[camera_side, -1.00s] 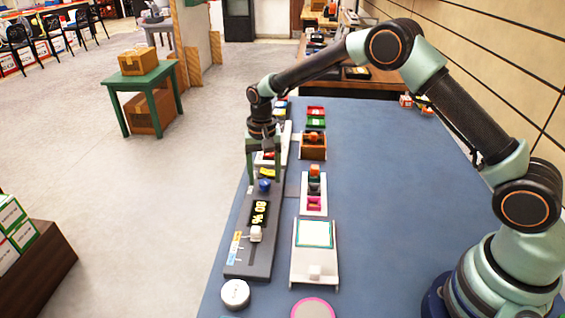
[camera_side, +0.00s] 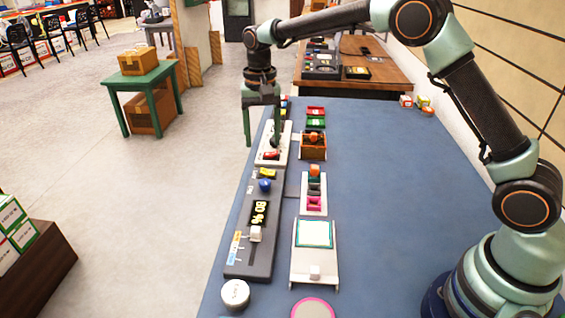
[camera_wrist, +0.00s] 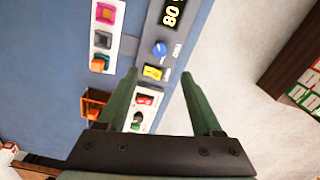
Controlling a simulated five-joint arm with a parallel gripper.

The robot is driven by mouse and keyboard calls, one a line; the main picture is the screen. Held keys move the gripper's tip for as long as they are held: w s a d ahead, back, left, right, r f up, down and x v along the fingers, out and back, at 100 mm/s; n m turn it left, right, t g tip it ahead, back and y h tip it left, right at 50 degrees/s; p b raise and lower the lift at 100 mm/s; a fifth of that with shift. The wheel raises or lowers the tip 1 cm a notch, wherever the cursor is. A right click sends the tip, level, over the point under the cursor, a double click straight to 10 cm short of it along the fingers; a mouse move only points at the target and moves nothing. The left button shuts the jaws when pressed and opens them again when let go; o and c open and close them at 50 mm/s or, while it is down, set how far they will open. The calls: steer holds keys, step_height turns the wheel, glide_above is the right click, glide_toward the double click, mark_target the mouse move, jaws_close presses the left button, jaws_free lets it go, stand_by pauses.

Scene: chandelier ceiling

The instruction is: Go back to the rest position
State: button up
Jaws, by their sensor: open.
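My gripper (camera_side: 262,137) is open and empty in the side view, its two green fingers hanging down above the far left edge of the blue table (camera_side: 380,200). In the wrist view my gripper (camera_wrist: 166,100) has its fingers spread wide with nothing between them. Beneath it in the side view is a white panel (camera_side: 268,160) with a red switch (camera_side: 271,155). Nearer is a dark control box (camera_side: 240,262) with a blue knob (camera_side: 265,185), a yellow switch (camera_side: 268,173) and a display (camera_side: 259,213) that appears to read 80 %.
A round white button (camera_side: 235,293) is at the front left. A green side table (camera_side: 142,80) stands beyond.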

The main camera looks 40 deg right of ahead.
steer(key=shift+r, duration=0.1)
steer(key=s+d+r+n+t, duration=0.3)
steer(key=s+d+r, duration=0.2)
steer(key=s+r, duration=0.6)
steer(key=s+d+f+n+t, duration=0.2)
steer(key=s+n, duration=0.1)
steer(key=s, duration=0.9)
steer(key=shift+s+d+n+t, duration=0.15)
steer(key=shift+s+n+t, duration=0.05)
steer(key=shift+n+t, duration=0.1)
